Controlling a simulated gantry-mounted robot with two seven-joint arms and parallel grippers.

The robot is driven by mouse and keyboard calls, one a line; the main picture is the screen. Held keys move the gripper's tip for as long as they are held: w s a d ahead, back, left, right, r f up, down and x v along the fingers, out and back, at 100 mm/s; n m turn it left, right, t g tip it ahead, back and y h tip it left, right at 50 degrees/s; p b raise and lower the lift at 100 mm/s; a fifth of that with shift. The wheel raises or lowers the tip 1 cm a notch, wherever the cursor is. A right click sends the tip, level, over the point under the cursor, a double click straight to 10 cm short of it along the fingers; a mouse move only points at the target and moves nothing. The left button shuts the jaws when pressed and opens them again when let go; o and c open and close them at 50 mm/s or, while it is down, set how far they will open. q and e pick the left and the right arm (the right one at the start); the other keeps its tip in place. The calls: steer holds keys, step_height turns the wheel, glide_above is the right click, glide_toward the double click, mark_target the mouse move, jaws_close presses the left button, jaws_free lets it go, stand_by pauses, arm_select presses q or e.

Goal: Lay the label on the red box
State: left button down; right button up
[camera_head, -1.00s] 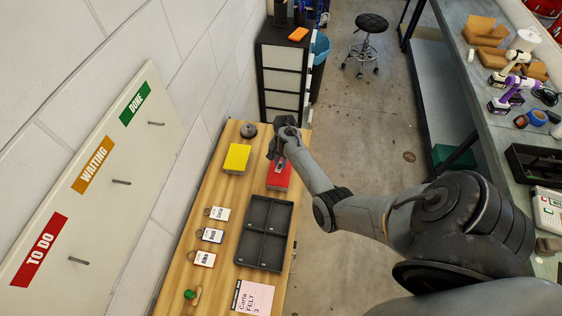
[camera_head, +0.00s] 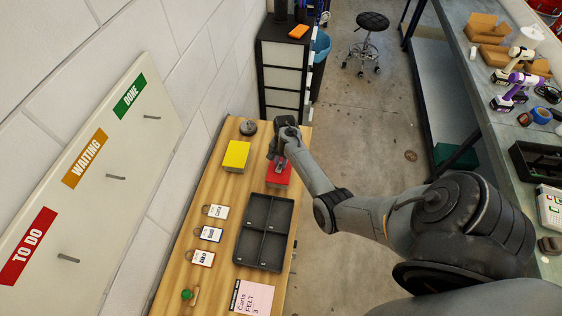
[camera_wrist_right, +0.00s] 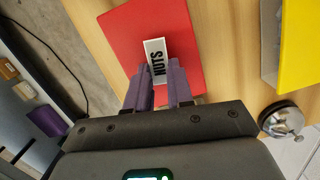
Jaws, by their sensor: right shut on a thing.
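The red box (camera_head: 281,180) stands on the wooden bench, right of the yellow box (camera_head: 236,156). It also shows in the right wrist view (camera_wrist_right: 125,38). My right gripper (camera_head: 277,161) is over the red box, and its two purple fingers (camera_wrist_right: 161,82) are shut on a white label (camera_wrist_right: 157,60) with a black edge that reads NUTS. The label appears against the red top in the wrist view. I cannot tell whether it touches the box. My left gripper is not in view.
A dark compartment tray (camera_head: 263,231) stands just in front of the red box. A round metal object (camera_head: 248,128) sits behind the yellow box. Several tags (camera_head: 209,234) lie left of the tray, with a pink card (camera_head: 252,298) at the near end.

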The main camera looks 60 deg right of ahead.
steer(key=o, duration=0.7)
steer(key=shift+o, duration=0.2)
step_height(320, 180, up, 16)
steer(key=d+p, duration=0.1)
steer(key=p, duration=0.4)
steer(key=shift+d+f+p, duration=0.15)
steer(key=shift+d+p, duration=0.15)
steer(key=shift+p, duration=0.05)
steer(key=shift+f, duration=0.1)
stand_by(0.9)
